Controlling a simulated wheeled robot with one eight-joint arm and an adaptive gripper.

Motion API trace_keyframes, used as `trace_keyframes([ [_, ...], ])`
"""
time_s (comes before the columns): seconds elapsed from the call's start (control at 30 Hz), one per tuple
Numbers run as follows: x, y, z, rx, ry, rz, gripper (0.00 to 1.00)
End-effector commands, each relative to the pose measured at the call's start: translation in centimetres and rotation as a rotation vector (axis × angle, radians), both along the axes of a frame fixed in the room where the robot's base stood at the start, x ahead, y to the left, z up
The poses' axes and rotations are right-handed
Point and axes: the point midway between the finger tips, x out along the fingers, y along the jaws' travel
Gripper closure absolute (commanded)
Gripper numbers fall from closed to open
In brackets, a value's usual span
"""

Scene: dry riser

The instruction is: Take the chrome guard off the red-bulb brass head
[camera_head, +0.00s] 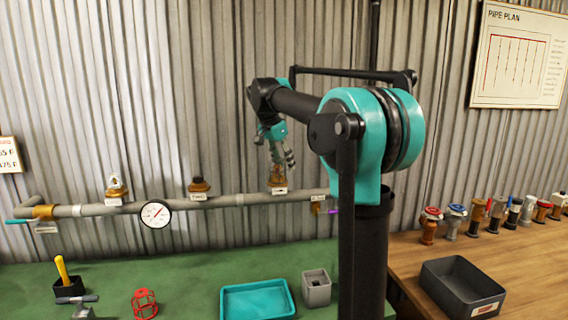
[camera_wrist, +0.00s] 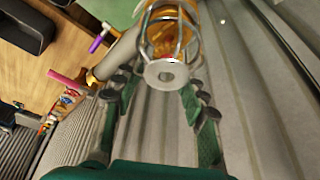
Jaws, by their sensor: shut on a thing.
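The chrome guard (camera_wrist: 164,72), a cage of bright wires with a holed end disc, sits around a brass head (camera_wrist: 172,40) with a trace of red inside. In the head view this brass head (camera_head: 278,178) stands upright on the right part of the grey pipe. My gripper (camera_head: 275,140) is above it, pointing down. In the wrist view my gripper (camera_wrist: 160,88) has one finger at each side of the guard and is shut on it. The guard is still around the head; the exact finger contact is hard to see.
The grey pipe (camera_head: 220,201) carries a dial gauge (camera_head: 155,214), another caged head (camera_head: 116,187) and a brass fitting (camera_head: 199,187). On the green bench are a teal tray (camera_head: 258,313), a grey box (camera_head: 316,288) and a red cage (camera_head: 144,304). A dark bin (camera_head: 462,286) stands right.

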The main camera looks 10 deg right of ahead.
Motion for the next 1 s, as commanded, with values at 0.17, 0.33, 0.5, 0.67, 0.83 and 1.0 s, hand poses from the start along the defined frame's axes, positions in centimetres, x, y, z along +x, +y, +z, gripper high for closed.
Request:
trace_keyframes([
  [0.17,-0.1,0.1,0.0,0.002,0.001,0.000,0.75],
  [0.33,-0.1,0.1,0.0,0.002,0.001,0.000,0.88],
  [0.5,-0.1,0.1,0.3,0.002,0.001,0.000,1.00],
  [0.67,-0.1,0.1,0.7,0.002,0.002,0.001,1.00],
  [0.83,0.0,0.1,1.2,0.002,0.001,0.000,1.00],
  [1.0,0.0,0.1,1.7,0.002,0.001,0.000,1.00],
])
